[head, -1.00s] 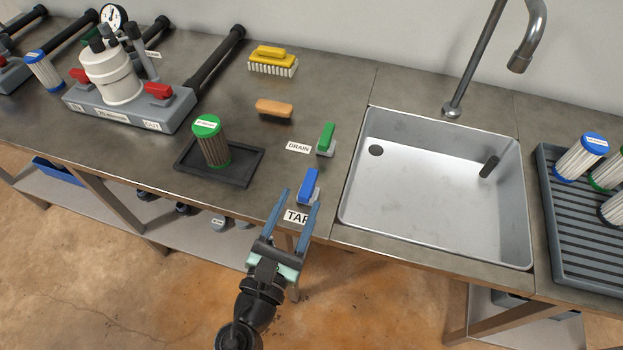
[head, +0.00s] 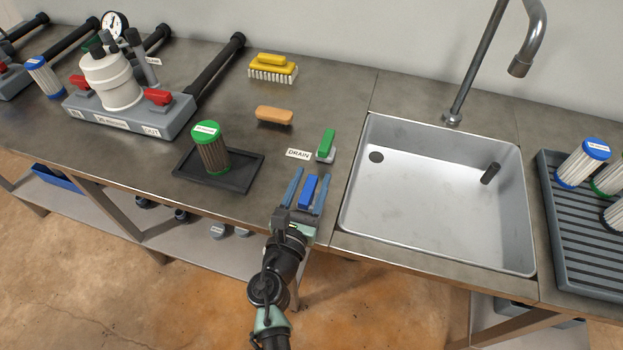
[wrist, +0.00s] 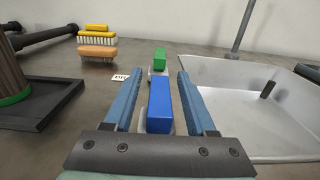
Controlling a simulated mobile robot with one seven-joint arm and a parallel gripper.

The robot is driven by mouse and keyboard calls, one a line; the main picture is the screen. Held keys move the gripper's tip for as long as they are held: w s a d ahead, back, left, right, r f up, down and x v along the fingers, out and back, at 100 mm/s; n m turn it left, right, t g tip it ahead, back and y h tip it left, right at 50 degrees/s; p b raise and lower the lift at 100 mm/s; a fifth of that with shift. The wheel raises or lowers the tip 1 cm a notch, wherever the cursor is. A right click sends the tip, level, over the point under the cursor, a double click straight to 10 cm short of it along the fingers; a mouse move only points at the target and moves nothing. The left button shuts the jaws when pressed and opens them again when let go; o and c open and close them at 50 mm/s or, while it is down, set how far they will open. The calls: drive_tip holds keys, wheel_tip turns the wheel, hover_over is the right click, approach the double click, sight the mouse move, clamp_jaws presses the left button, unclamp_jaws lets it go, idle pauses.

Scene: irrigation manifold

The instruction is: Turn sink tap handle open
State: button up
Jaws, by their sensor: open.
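The blue tap handle (head: 308,190) stands near the bench's front edge, left of the sink. My gripper (head: 306,182) is open, with one finger on each side of the handle. In the wrist view the blue handle (wrist: 160,105) lies between the two blue fingers (wrist: 157,90), with a visible gap on both sides. The TAP label is hidden behind my gripper. The sink (head: 435,190) is to the right, under a grey curved spout (head: 490,60). No water shows at the spout.
A green drain handle (head: 327,143) with its DRAIN label (head: 298,154) stands just behind the blue one. A green-capped filter (head: 211,150) stands on a dark tray (head: 243,178) to the left. A wooden brush (head: 274,115) and yellow brush (head: 273,67) lie further back.

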drive_tip(key=shift+w+d, duration=0.1)
drive_tip(key=shift+w, duration=0.1)
clamp_jaws()
